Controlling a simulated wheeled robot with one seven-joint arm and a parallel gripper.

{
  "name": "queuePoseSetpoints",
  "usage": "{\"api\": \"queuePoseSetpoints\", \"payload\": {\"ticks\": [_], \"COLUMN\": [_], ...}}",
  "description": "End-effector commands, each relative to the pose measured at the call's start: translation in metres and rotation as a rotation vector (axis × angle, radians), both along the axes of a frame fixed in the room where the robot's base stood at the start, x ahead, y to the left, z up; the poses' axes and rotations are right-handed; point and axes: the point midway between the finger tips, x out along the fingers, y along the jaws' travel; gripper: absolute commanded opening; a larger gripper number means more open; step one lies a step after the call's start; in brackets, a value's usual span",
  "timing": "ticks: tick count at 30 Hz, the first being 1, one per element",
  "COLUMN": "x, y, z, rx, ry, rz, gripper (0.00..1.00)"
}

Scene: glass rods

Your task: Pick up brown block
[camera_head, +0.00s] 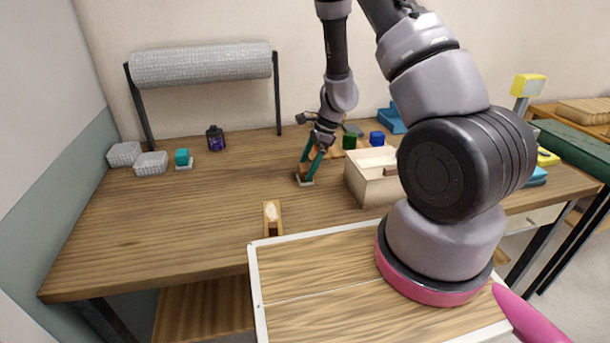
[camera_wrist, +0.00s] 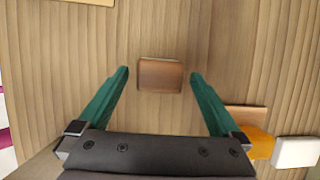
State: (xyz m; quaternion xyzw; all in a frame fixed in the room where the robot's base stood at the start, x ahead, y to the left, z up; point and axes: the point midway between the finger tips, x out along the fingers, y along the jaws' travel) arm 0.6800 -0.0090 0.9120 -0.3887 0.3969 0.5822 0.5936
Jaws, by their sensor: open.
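The brown block (camera_wrist: 160,74) lies on the wooden table in the wrist view, a small rectangle with rounded corners. My gripper (camera_wrist: 160,76) is open, with one green finger on each side of the block and a gap on both sides. Neither finger appears to touch it. In the head view my gripper (camera_head: 306,170) points down at the middle of the table, left of the wooden box. There the block is small and partly hidden by the fingers.
An open wooden box (camera_head: 362,188) stands right of my gripper. A wooden holder (camera_head: 272,218) stands near the front edge. The left-middle table is clear.

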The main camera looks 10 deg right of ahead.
Motion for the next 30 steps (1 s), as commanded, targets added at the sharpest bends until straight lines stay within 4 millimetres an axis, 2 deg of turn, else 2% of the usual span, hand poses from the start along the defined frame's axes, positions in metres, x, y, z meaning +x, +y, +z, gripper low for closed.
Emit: {"api": "queuePoseSetpoints", "payload": {"ticks": [1,5,12,13,14,18,20,26,30], "x": [0.000,0.000,0.000,0.000,0.000,0.000,0.000,0.001,0.001], "y": [0.003,0.008,0.009,0.009,0.009,0.009,0.009,0.009,0.009], "z": [-0.008,-0.019,-0.021,-0.021,-0.021,-0.021,-0.021,-0.020,-0.010], "rx": [-0.001,0.000,0.000,0.000,0.000,0.000,0.000,0.000,0.001], "ry": [0.003,0.001,-0.001,-0.001,-0.001,-0.001,-0.001,-0.001,-0.004], "rz": [0.000,0.000,0.000,0.000,0.000,0.000,0.000,0.000,0.003], "gripper": [1.00,1.00,1.00,0.96,0.85,0.31,0.08,0.08,0.08]}}
